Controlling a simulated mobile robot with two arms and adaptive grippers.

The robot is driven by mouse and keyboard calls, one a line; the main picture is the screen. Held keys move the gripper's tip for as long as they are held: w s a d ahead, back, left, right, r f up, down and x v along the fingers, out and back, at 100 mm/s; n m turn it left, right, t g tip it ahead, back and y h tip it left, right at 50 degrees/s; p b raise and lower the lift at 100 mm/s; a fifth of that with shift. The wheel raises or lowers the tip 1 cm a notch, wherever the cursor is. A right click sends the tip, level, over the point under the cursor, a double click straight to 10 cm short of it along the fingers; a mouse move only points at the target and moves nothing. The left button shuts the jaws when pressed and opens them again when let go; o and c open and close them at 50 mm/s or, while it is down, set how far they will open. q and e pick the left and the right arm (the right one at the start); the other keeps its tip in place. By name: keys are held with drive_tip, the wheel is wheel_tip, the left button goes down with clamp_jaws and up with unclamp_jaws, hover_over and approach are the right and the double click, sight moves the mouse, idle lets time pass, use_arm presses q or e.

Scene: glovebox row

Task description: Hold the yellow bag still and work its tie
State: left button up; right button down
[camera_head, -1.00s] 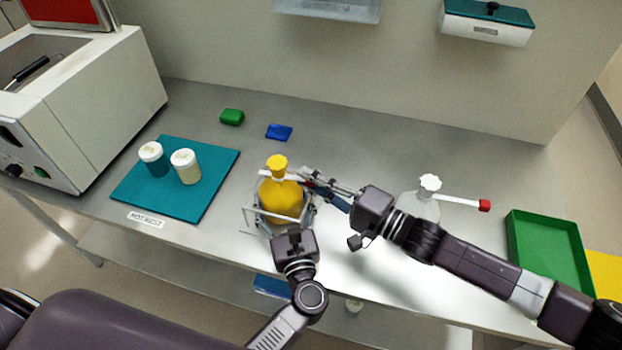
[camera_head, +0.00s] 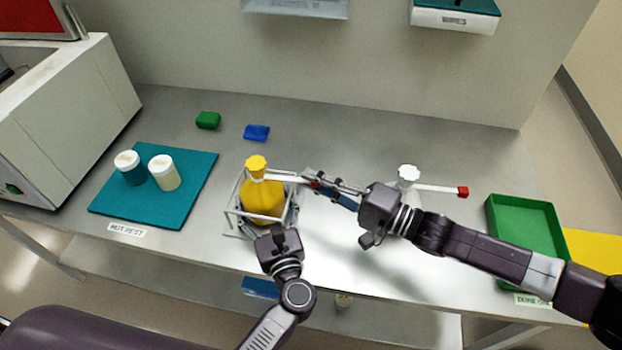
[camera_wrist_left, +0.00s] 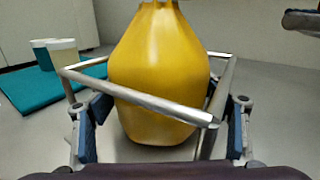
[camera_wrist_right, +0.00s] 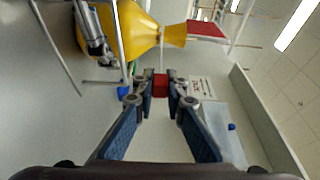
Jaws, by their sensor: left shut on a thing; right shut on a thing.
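The yellow bag (camera_head: 262,200) stands upright in a wire frame (camera_head: 232,212) on the bench. It has a pinched neck and a flared yellow top. A white tie (camera_head: 287,178) runs from its neck to the right. My right gripper (camera_head: 312,182) is shut on the tie's red end tab, which shows between the fingertips in the right wrist view (camera_wrist_right: 160,85). The tie looks straight. My left gripper (camera_wrist_left: 165,115) is shut on the yellow bag, a finger on each side low down, among the frame's bars. In the head view my wrist hides the frame's near side.
A second, pale bag (camera_head: 408,177) with a red-tipped tie stands to the right, partly behind my right arm. A green tray (camera_head: 490,215) is at far right. A teal mat (camera_head: 110,205) with two jars lies left. Green (camera_head: 208,120) and blue (camera_head: 257,132) pieces lie behind.

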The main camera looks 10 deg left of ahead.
drive_tip(key=c, duration=1.9)
unclamp_jaws()
drive_tip(key=shift+c, duration=0.2)
drive_tip(key=v, duration=1.2)
use_arm(q)
drive_tip(key=o, duration=1.5)
drive_tip(key=shift+o, duration=0.2)
